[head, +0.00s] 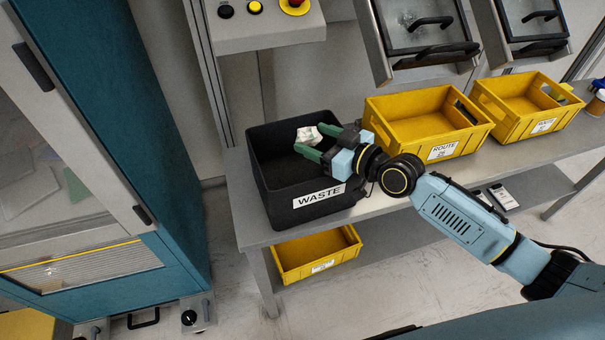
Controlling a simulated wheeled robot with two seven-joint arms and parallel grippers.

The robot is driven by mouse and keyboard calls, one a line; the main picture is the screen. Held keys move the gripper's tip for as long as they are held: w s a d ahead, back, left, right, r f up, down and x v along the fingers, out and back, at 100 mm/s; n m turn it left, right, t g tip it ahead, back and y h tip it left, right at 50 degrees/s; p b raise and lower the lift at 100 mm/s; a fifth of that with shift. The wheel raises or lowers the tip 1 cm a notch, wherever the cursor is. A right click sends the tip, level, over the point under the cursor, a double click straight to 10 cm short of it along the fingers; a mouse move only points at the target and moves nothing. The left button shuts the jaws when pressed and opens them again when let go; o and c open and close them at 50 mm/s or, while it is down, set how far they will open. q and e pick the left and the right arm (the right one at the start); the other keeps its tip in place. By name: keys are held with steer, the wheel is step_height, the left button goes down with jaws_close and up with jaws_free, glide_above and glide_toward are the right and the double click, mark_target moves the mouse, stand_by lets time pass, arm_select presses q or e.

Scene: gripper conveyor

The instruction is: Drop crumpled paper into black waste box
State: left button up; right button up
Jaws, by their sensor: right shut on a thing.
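The crumpled paper (308,134) is a small whitish lump in the head view. My right gripper (307,142) is shut on it, with its green fingers on either side. The gripper and paper are over the opening of the black waste box (318,198), which carries a white WASTE label and stands at the left end of the grey bench. I cannot tell how far the paper is above the box floor. The gripper and wrist cover part of the box's right side. My left gripper is not in view.
Two yellow crates (431,156) (541,127) stand on the bench (400,211) right of the waste box. Another yellow crate (318,256) is on the lower shelf. A teal cabinet (152,110) stands at left. A panel with buttons (262,32) hangs above the box.

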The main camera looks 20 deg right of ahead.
steer(key=shift+f, duration=0.2)
steer(key=o, duration=1)
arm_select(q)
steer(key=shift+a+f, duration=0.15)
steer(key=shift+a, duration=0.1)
arm_select(e)
steer(key=shift+s, duration=0.1)
steer(key=shift+s+d, duration=0.25)
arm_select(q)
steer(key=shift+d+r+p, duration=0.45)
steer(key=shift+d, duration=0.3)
arm_select(e)
steer(key=v, duration=1.2)
steer(key=shift+s+d+r, duration=0.1)
steer(key=shift+s+r, duration=0.05)
steer(key=shift+s, duration=0.1)
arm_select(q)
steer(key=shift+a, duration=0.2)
